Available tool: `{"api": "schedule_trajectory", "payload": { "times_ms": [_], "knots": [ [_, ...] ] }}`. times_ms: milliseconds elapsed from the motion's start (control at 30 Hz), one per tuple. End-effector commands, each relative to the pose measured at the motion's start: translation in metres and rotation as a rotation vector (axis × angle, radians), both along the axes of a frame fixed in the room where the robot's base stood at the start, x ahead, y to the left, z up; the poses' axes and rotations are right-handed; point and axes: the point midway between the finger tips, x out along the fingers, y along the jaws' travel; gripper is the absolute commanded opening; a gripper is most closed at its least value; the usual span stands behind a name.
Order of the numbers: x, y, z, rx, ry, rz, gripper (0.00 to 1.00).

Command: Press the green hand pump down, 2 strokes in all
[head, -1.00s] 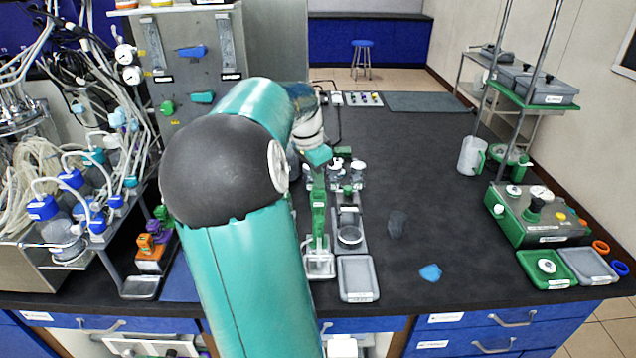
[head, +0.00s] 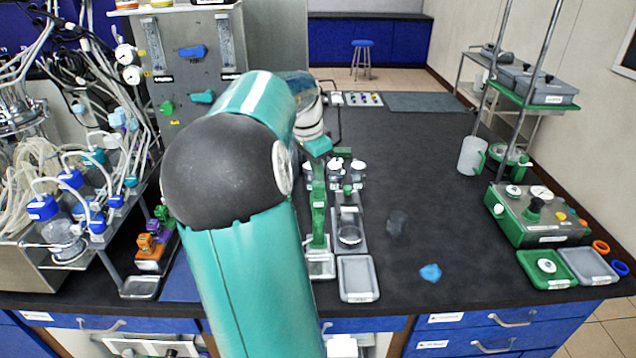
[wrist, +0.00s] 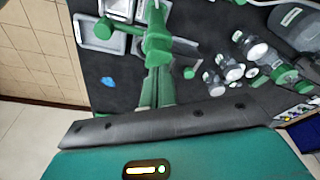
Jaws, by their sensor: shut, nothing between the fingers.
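The green hand pump (head: 318,212) is a tall, narrow green piece with a small white label, rising from a pale base just right of my arm. In the wrist view the pump (wrist: 157,48) shows as a round-ended green piece with arms around it. My gripper (head: 318,147) is shut and empty, with its teal end right over the pump's upper end. I cannot tell whether they touch. My arm hides the area left of the pump. In the wrist view the fingers cannot be told apart clearly.
A grey tray (head: 358,279) and a narrow rack with a round dish (head: 349,235) stand right of the pump. Small capped bottles (head: 334,168) stand behind it. A blue piece (head: 430,272) lies on the bench, whose right middle is mostly clear. A green control box (head: 537,218) stands far right.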

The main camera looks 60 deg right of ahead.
Motion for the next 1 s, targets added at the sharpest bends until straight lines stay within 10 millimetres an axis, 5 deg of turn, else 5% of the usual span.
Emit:
{"api": "schedule_trajectory", "payload": {
  "times_ms": [567, 1000],
  "knots": [
    [0.000, 0.000, 0.005, -0.001, -0.001, -0.001, 0.00],
    [0.000, -0.001, 0.042, -0.002, -0.001, -0.001, 0.00]
  ]
}}
